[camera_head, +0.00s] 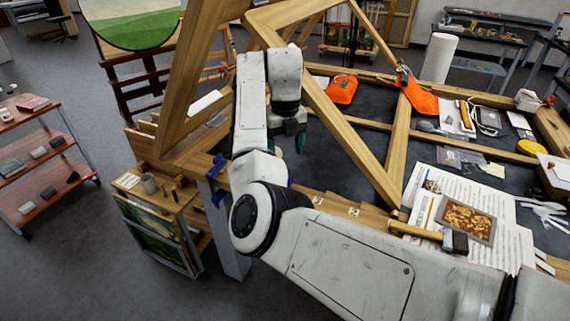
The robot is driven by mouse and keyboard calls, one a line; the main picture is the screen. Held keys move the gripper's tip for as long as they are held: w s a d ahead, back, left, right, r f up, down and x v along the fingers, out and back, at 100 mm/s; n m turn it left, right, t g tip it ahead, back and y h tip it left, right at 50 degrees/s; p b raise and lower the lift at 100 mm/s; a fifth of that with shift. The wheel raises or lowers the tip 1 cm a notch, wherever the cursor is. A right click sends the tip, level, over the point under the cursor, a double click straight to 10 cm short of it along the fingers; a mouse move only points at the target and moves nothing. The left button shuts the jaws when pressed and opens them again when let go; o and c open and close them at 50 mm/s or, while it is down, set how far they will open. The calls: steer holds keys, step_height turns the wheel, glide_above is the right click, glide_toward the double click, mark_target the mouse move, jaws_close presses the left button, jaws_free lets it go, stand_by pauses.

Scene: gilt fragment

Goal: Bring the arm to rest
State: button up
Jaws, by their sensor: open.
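My arm reaches in from the lower right and folds back up at its elbow. My gripper (301,137) hangs from the wrist above the near left part of the workbench (375,143), pointing down. Dark green fingertips show below the wrist, and the jaws are open. I see nothing held between them. My forearm and wrist hide part of the bench's left end.
A wooden frame (340,133) slants up close beside my wrist.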

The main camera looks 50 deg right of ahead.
step_height(320, 180, up, 2)
stand_by(0.7)
steer(key=s+f+n+h, duration=0.1)
steer(key=s+f+n, duration=0.1)
steer(key=f+n, duration=0.1)
steer(key=s+d+f+n, duration=0.1)
steer(key=f+n, duration=0.2)
steer(key=s+d+f+n+t+h, duration=0.1)
steer(key=s+f+n, duration=0.1)
steer(key=f+n, duration=0.1)
steer(key=shift+s+f+n+h, duration=0.1)
steer(key=shift+s+n+h, duration=0.25)
steer(key=shift+n, duration=0.15)
steer(key=s+a+f+n+t+y, duration=0.15)
steer(key=s+a+f+n, duration=0.35)
steer(key=s+a+n, duration=0.75)
steer(key=s+a+f+n+t+y, duration=0.1)
steer(key=s+a+f+n+t, duration=0.4)
steer(key=n, duration=1.3)
steer(key=s+a+f+g, duration=0.2)
steer(key=s+f+g, duration=0.4)
steer(key=s, duration=0.5)
steer(key=shift+s+a+f, duration=0.15)
steer(key=shift+s+f, duration=0.1)
steer(key=shift+f, duration=0.05)
